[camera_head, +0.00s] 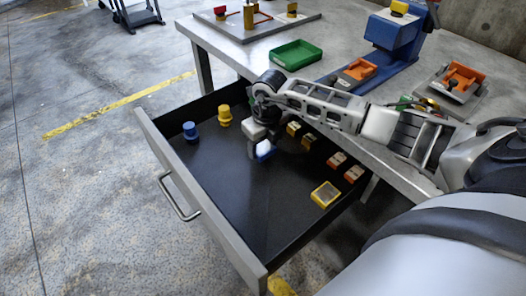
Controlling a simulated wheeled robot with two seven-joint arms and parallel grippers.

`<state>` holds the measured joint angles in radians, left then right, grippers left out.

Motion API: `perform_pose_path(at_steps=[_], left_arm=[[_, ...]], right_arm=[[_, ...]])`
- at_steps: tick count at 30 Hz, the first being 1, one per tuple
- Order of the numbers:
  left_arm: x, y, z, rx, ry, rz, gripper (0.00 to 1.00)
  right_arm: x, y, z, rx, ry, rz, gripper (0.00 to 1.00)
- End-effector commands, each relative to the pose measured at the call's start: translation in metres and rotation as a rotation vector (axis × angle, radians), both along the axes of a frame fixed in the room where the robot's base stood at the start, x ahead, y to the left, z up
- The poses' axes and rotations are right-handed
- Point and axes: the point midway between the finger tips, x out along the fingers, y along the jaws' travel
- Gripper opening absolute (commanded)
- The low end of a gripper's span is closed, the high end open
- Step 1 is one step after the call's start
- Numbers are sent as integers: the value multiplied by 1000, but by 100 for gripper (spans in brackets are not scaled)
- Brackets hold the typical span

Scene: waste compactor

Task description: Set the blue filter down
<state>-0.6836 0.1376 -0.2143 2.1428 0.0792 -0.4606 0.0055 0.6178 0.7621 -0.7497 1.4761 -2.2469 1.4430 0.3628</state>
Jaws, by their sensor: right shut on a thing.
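My right gripper (260,144) reaches down into the open drawer from the right, above its black floor. It is shut on a small blue and white block, the blue filter (265,150), which is partly hidden by the fingers. The filter is low, close to the drawer floor; I cannot tell whether it touches. My left gripper is not in view.
The open drawer (205,215) also holds a blue knobbed piece (190,131), a yellow knobbed piece (225,116), small yellow and orange blocks (337,160) and a yellow-framed box (325,194). A green tray (296,54) is on the table above. The drawer's front-left floor is clear.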

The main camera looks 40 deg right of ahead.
Motion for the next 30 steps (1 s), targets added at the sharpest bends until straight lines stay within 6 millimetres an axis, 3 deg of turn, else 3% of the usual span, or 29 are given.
perform_pose_path(at_steps=[6,18,19,21,30], left_arm=[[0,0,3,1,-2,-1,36],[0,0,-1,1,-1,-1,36],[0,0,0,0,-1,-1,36],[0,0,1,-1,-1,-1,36],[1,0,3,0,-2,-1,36]], right_arm=[[1,0,-29,0,1,-1,30],[1,0,-35,-1,0,-1,30],[1,0,-34,-1,0,-1,59],[1,0,-34,-1,0,-1,76],[1,0,-31,0,0,-1,76]])
